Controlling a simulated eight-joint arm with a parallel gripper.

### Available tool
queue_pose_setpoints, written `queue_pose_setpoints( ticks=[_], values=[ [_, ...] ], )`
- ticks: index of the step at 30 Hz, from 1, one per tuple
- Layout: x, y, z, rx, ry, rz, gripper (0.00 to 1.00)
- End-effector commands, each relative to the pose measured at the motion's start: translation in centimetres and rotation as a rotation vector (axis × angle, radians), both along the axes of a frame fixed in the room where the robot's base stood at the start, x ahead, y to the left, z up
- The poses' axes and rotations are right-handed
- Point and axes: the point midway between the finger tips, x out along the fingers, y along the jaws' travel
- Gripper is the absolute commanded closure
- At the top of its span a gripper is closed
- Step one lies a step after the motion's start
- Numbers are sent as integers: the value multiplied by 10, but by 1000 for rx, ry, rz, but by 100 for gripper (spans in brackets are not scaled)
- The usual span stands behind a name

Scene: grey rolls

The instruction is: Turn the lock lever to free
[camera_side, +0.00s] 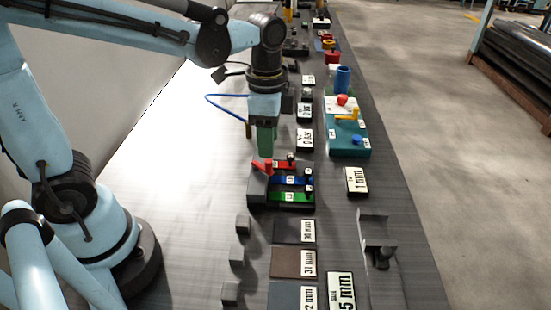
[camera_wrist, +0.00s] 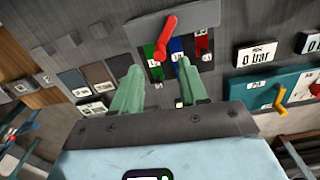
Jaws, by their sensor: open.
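A red lever (camera_wrist: 166,37) stands out from a dark block (camera_wrist: 205,14) with green, blue and red strips in the wrist view. In the side view the red lever (camera_side: 267,165) is at the block's (camera_side: 256,187) upper left end. My gripper (camera_side: 266,153) points down just above that end, and its fingertips look close to the lever. In the wrist view my gripper (camera_wrist: 160,66) has its two green fingers spread, with nothing between them, and the lever is beyond the tips. Whether a finger touches it I cannot tell.
A teal block (camera_side: 335,148) with a yellow lever (camera_side: 348,115) and a blue knob stands to the right. Labelled plates (camera_side: 293,263) and small grey blocks (camera_side: 236,257) lie nearer the camera. The bench left of the coloured block is clear.

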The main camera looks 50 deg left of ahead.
Motion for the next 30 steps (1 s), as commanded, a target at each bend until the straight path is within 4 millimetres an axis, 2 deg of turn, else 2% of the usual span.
queue_pose_setpoints(
  ticks=[6, 12, 24, 26, 30],
  values=[
    [0, 0, -30, 0, 0, 1, 57],
    [0, 0, -46, 0, 0, 1, 57],
    [0, 0, -51, 0, 0, 1, 57],
    [0, 0, -51, 0, 0, 1, 64],
    [0, 0, -51, 0, 0, 1, 86]
  ],
)
